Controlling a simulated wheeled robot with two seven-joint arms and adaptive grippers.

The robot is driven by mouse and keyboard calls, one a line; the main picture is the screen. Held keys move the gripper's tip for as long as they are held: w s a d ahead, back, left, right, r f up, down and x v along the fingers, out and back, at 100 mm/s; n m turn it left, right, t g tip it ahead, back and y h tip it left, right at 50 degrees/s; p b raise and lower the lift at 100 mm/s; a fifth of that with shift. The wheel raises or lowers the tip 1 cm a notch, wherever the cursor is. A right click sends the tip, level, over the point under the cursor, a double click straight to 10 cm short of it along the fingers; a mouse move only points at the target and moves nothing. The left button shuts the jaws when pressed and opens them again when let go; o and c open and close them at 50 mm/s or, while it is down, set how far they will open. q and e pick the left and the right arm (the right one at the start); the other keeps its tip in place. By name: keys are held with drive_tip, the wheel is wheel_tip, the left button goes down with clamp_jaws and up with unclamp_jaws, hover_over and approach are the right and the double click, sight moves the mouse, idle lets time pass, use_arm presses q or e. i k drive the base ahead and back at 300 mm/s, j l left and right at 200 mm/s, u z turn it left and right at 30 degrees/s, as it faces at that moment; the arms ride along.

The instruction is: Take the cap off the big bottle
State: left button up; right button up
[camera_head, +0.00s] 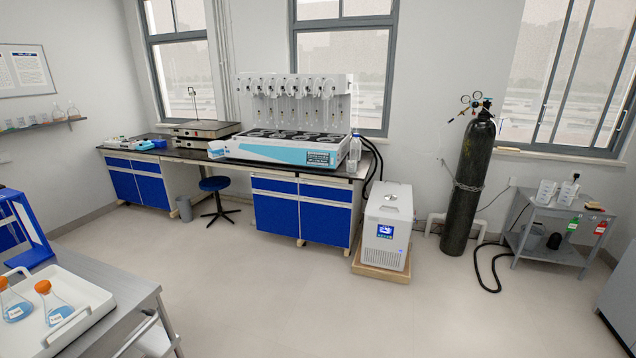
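A clear bottle (354,152) stands upright at the right end of the dark bench top, beside the multi-position distiller (275,150). Its top looks bluish, but it is too small to tell whether that is a cap. Two conical flasks with blue liquid and orange caps, a left flask (14,307) and a right flask (57,309), stand in a white tray (92,305) at the lower left. The left flask is cut by the picture edge. Which of these is the big bottle is not clear. Neither of my grippers is in view.
A white chiller unit (384,235) on a wooden base stands below the clear bottle. A black gas cylinder (468,185), a grey cart (548,232) and a blue stool (215,184) stand around. A black hose (481,272) lies on the floor. The middle floor is clear.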

sight(355, 147)
drive_tip(key=i+u, duration=0.25)
drive_tip(key=i, duration=1.5)
drive_tip(key=i+z, duration=0.15)
drive_tip(key=i, duration=0.25)
drive_tip(key=i+j+z, duration=0.15)
drive_tip(key=i, duration=0.3)
drive_tip(key=i+j+z, duration=0.3)
drive_tip(key=i+z, duration=0.2)
drive_tip(key=i+j+z, duration=0.45)
drive_tip(key=i+j, duration=0.1)
drive_tip(key=i, duration=0.1)
